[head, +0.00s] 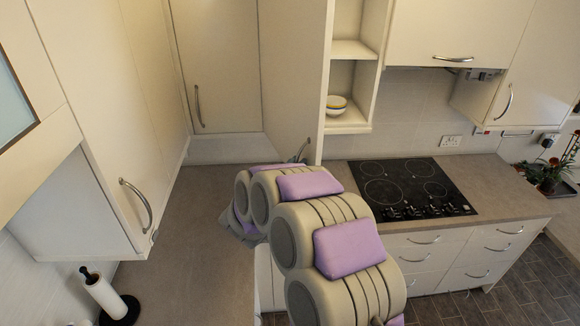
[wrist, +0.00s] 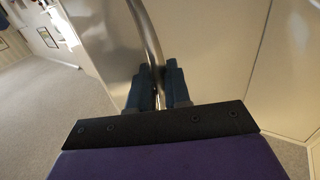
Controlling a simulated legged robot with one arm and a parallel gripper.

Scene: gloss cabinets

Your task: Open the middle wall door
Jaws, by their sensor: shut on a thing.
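The pale cream wall door (head: 293,75) is in the upper middle of the head view, left of the open shelves. Its panel stands at an angle and its lower edge slants towards me; I cannot tell how far it is open. Its curved metal handle (head: 303,150) shows near its lower right edge, just beyond my arm. In the wrist view the handle (wrist: 149,35) runs down between the two dark fingers of my gripper (wrist: 158,88), which is shut on it.
Another wall door (head: 215,60) with its own handle is to the left. A left wall cabinet (head: 110,140) overhangs the worktop (head: 190,240), where a paper towel roll (head: 104,293) stands. Open shelves (head: 352,50) hold a bowl (head: 336,105). A black hob (head: 410,188) lies at the right.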

